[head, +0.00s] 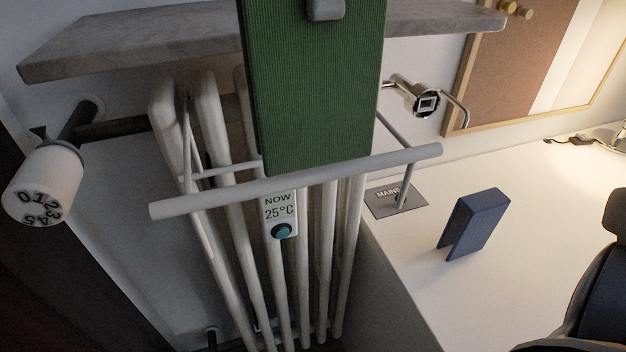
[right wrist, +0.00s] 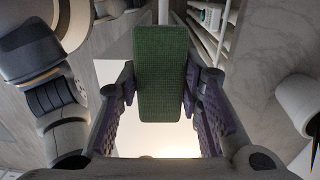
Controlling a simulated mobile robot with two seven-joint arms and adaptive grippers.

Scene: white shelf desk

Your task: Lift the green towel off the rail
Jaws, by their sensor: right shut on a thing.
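The green towel (head: 312,90) hangs as a long upright strip at the top centre of the head view, in front of the shelf edge. Its lower end stops at the pale rail (head: 420,156); no green shows below the bar. I cannot tell whether the towel still touches it. A grey fingertip of my right gripper (head: 325,9) lies against the towel at the top edge. In the right wrist view, the right gripper (right wrist: 160,84) has the towel (right wrist: 160,60) between its two purple-padded fingers, shut on it. My left gripper is not in view.
A grey shelf (head: 130,45) runs behind the towel. The white radiator (head: 226,220) stands below, with a numbered valve (head: 45,185) at left and a temperature tag (head: 279,213). On the white desk (head: 420,290) stands a blue folded piece (head: 478,222). A lamp fitting (head: 420,98) is right of the towel.

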